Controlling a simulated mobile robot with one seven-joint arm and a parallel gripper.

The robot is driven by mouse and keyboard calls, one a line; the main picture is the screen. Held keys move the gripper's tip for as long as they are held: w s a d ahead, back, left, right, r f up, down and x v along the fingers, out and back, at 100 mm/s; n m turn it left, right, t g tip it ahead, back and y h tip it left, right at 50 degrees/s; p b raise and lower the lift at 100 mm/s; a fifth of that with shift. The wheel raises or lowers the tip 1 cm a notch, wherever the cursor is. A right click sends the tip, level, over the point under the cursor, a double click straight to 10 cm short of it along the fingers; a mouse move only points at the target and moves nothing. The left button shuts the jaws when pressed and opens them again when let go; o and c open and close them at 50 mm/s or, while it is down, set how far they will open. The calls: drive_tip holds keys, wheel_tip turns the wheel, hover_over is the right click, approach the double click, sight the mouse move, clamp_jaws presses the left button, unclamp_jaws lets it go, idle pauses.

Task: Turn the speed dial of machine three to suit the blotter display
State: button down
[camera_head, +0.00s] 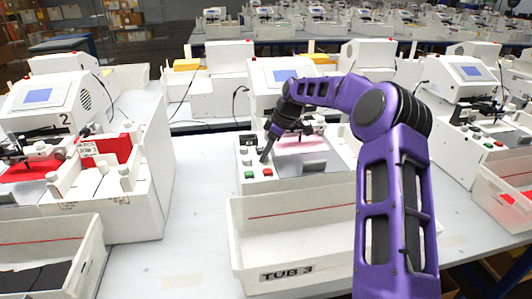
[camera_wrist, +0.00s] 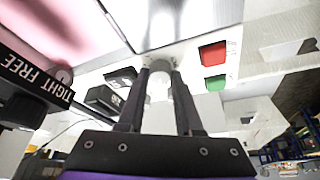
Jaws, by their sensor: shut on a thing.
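Machine three (camera_head: 268,103) is the white plotter behind the tub marked "TUB 3". My gripper (camera_head: 264,157) reaches down to its left control panel; in the wrist view its two dark fingers (camera_wrist: 160,66) are closed on a pale round knob (camera_wrist: 159,88), which seems to be the speed dial. Any dial markings are too blurred or hidden to read. A small black display (camera_wrist: 103,99) sits left of the fingers, its figures not clear. Pink paper (camera_head: 303,145) lies on the bed.
A green button (camera_head: 249,175) and a red button (camera_head: 268,172) lie close to the fingertips. A "TIGHT FREE" label (camera_wrist: 35,76) shows left in the wrist view. Tub 3 (camera_head: 285,273) stands in front. Machine two (camera_head: 45,100) is left; another plotter (camera_head: 455,90) is right. Bare table (camera_head: 195,200) lies between.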

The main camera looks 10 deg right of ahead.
idle(0.4)
drive_tip(key=c, duration=0.6)
unclamp_jaws()
